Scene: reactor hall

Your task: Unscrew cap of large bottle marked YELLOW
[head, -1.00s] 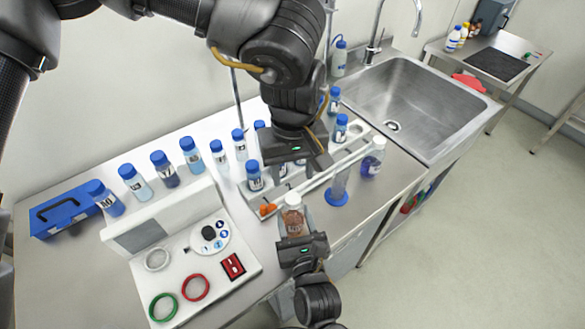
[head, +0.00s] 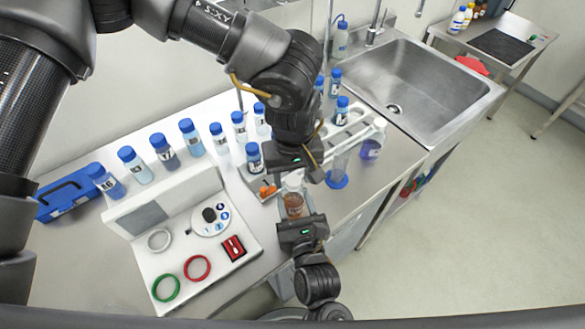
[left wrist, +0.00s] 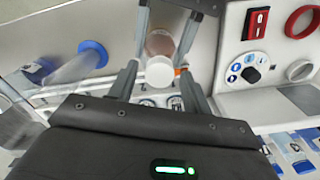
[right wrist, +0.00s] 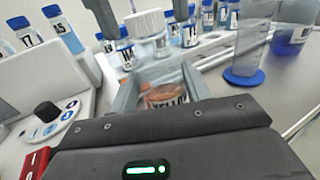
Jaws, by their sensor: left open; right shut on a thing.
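The bottle marked YELLOW (head: 293,206) has orange-brown contents and a white cap (left wrist: 159,73). Its label (right wrist: 166,97) reads partly "YELLOW" in the right wrist view. My right gripper (head: 294,212) is shut on the bottle body and holds it upright in front of the bottle rack. My left gripper (left wrist: 159,70) is open above it, pointing down. Its fingers stand on either side of the cap, with gaps showing. The cap also shows between the left fingers in the right wrist view (right wrist: 145,23). In the head view the left hand partly hides the cap.
A white control panel (head: 170,250) with red and green rings stands to the left. Several blue-capped bottles line the back. A clear cylinder with a blue base (head: 337,180) and a purple-filled bottle (head: 371,149) stand at right, near the sink (head: 430,85).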

